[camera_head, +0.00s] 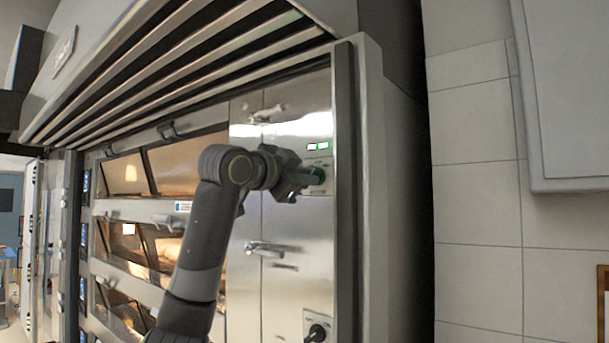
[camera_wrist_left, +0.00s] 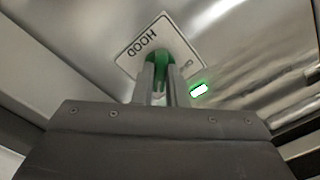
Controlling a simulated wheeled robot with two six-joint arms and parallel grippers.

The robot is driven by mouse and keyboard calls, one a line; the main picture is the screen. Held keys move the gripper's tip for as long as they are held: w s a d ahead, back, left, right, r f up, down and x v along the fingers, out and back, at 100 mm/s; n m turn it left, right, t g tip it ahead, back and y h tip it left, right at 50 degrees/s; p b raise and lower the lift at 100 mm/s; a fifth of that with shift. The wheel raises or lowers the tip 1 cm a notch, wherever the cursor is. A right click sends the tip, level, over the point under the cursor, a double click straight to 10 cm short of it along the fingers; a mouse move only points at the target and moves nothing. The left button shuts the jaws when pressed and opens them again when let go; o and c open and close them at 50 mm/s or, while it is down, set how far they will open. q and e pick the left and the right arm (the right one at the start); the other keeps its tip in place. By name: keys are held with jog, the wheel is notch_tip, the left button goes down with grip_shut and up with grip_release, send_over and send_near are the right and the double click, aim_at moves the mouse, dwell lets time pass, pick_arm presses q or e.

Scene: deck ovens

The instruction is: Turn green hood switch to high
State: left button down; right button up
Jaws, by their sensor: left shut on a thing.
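The green hood switch (camera_head: 318,175) is on the steel panel at the upper right of the oven in the head view. It also shows in the left wrist view (camera_wrist_left: 158,58), in front of a white plate (camera_wrist_left: 138,48) marked HOOD. My left gripper (camera_head: 302,178) is shut on the switch, with its fingers on both sides of the green knob. The fingers and knob hide part of the plate's lettering, so I cannot read the switch's setting. My right gripper is not in view.
A black knob (camera_head: 316,333) is lower on the same panel. Steel door handles (camera_head: 264,248) stick out left of it. The slatted hood (camera_head: 170,60) overhangs above, and a tall frame post (camera_head: 345,200) stands close on the right.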

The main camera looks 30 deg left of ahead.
pick_arm(q)
jog(key=c, duration=1.5)
grip_release()
jog(key=shift+o, duration=0.2)
jog(key=shift+s, duration=0.1)
jog(key=s+a+b, duration=0.1)
jog(key=s+b, duration=0.5)
jog(key=s, duration=1.1)
jog(key=shift+a, duration=0.15)
